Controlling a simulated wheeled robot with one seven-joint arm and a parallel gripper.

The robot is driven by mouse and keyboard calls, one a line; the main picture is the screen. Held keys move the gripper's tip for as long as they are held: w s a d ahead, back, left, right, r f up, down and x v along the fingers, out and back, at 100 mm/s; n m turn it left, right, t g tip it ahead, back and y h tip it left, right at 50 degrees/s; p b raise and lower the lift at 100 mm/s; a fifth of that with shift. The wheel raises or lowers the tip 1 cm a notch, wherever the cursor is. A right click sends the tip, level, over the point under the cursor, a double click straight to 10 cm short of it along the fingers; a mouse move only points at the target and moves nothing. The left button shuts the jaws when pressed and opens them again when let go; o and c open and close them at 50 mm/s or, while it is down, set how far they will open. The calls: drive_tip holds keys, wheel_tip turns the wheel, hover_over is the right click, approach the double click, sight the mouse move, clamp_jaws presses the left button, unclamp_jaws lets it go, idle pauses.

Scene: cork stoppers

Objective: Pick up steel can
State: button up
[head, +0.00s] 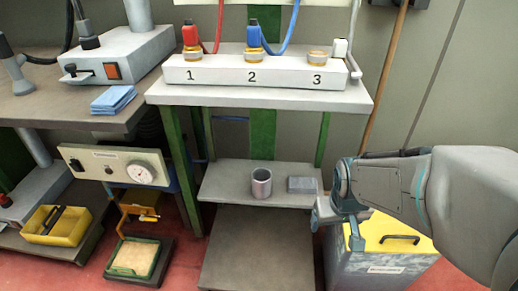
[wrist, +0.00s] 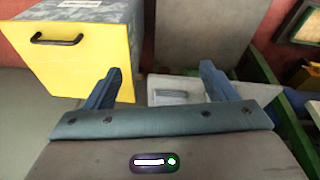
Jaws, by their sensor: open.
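The steel can (head: 262,183) is a small grey open-topped cylinder standing upright on the lower shelf (head: 222,188) of the green-legged stand in the head view. My gripper (head: 336,230) is to the right of the can and of the shelf's right end, apart from both. In the wrist view my gripper (wrist: 160,78) has its two blue fingers spread wide, with nothing held between them. I cannot make out the can in the wrist view.
A grey block (head: 302,185) lies right of the can. A yellow-topped box (head: 395,226) with a black handle is below my arm. The bench above (head: 280,101) carries a numbered stopper rack (head: 254,74). A brown board (head: 255,250) lies beneath the shelf.

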drive_tip(key=w+f+n+t, duration=0.2)
drive_tip(key=w+f, duration=0.3)
drive_tip(key=w, duration=0.1)
drive_tip(key=n+t+y+b, duration=0.2)
drive_tip(key=t+y, duration=0.7)
drive_tip(key=t, duration=0.2)
approach(258, 175)
drive_tip(key=shift+b+x, duration=0.65)
drive_tip(key=shift+x, duration=0.55)
drive_tip(key=shift+b+x, duration=0.95)
drive_tip(key=shift+x, duration=1.8)
drive_tip(key=shift+r, duration=0.1)
drive_tip(key=c, duration=1.1)
